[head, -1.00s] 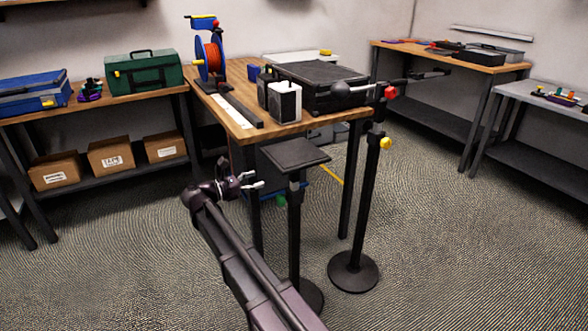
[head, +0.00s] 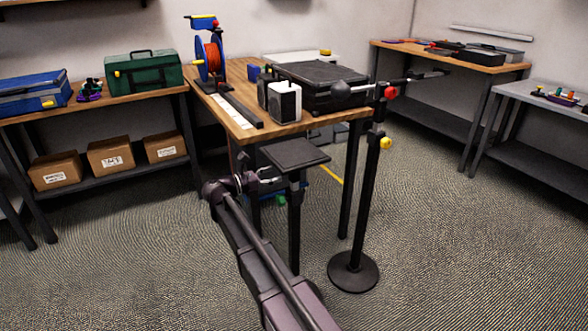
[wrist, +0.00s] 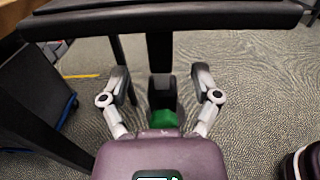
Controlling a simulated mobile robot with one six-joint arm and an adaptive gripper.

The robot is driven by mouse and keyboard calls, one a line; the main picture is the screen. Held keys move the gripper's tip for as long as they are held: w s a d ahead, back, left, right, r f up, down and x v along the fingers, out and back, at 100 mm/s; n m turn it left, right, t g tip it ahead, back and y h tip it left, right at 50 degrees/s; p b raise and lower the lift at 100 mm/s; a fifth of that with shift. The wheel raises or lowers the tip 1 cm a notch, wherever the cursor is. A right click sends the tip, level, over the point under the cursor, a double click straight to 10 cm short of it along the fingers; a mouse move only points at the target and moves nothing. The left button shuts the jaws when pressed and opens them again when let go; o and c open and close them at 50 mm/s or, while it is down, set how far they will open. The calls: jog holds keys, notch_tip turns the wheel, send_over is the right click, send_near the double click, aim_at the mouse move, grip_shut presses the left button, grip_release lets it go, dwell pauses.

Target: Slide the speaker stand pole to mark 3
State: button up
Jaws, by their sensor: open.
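The speaker stand has a flat black top plate (head: 296,154) on a dark upright pole (head: 294,225). It stands in front of the wooden table. My gripper (head: 272,181) is just below the plate, at the left of the pole. In the wrist view the plate's underside (wrist: 165,18) spans the top and the pole (wrist: 160,52) comes down in the middle. My open gripper (wrist: 161,82) has one finger to each side of the pole's line, with nothing gripped. A dark block and a green part (wrist: 161,117) show between the fingers. No mark numbers are readable; my arm hides the stand's base.
The wooden table (head: 222,92) stands behind, holding a cable reel (head: 209,57), a white-fronted box (head: 285,102) and a black case (head: 320,85). A second stand with a round base (head: 353,272) is to the right. Carpet beyond it is clear.

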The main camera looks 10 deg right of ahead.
jog(key=shift+x, duration=3.95)
grip_shut()
